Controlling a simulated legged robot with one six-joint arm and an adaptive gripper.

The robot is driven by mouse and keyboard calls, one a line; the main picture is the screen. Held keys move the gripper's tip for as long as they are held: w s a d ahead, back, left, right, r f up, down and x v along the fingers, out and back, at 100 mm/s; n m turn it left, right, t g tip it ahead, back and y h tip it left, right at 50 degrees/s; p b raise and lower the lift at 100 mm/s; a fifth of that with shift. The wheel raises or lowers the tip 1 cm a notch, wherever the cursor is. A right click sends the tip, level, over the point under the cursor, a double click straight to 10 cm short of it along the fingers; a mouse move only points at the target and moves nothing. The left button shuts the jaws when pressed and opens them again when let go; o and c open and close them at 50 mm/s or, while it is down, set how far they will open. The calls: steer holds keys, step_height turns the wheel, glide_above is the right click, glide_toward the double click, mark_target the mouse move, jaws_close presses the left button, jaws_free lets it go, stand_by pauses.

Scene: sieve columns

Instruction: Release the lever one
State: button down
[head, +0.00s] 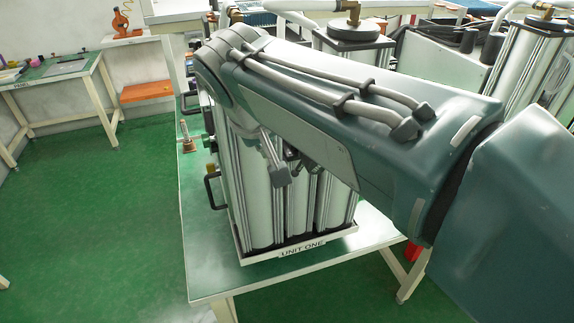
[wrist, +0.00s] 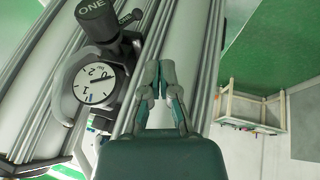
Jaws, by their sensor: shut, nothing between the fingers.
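The lever (wrist: 97,15) has a black knob marked ONE and shows at the top left of the wrist view. Beside it is a round white dial (wrist: 92,88) with the figures 0, 1 and 2 and a dark pointer by the 0. My gripper (wrist: 158,78) is shut and empty. Its fingertips are to the right of the dial and lower in the picture than the knob, in front of the silver columns, and appear apart from the lever. In the head view the unit (head: 250,200) stands on a table, labelled UNIT ONE, and my arm hides the lever.
The table (head: 210,275) under the unit has a bare front left corner. A black handle (head: 212,192) sticks out from the unit's left side. More column units (head: 530,65) stand at the back right. Green floor (head: 100,220) is open at the left, before a side bench (head: 60,72).

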mark_target(295, 175)
steer(key=d+x, duration=0.2)
steer(key=x, duration=0.8)
steer(key=shift+w+d, duration=0.15)
steer(key=shift+d, duration=0.05)
steer(key=shift+d+f+h, duration=0.1)
steer(key=shift+f+h, duration=0.2)
steer(key=shift+h, duration=0.3)
steer(key=t+h, duration=0.1)
steer(key=h, duration=0.1)
steer(key=d+f+n+h, duration=0.1)
steer(key=shift+w+f+t+h, duration=0.2)
steer(key=shift+t+h, duration=0.2)
steer(key=h, duration=0.1)
steer(key=d+n+t+h, duration=0.1)
steer(key=d+t+h, duration=0.1)
steer(key=h, duration=0.1)
steer(key=shift+w+d+f+n, duration=0.15)
steer(key=shift+w+f+n, duration=0.15)
steer(key=shift+f, duration=0.1)
steer(key=shift+r, duration=0.15)
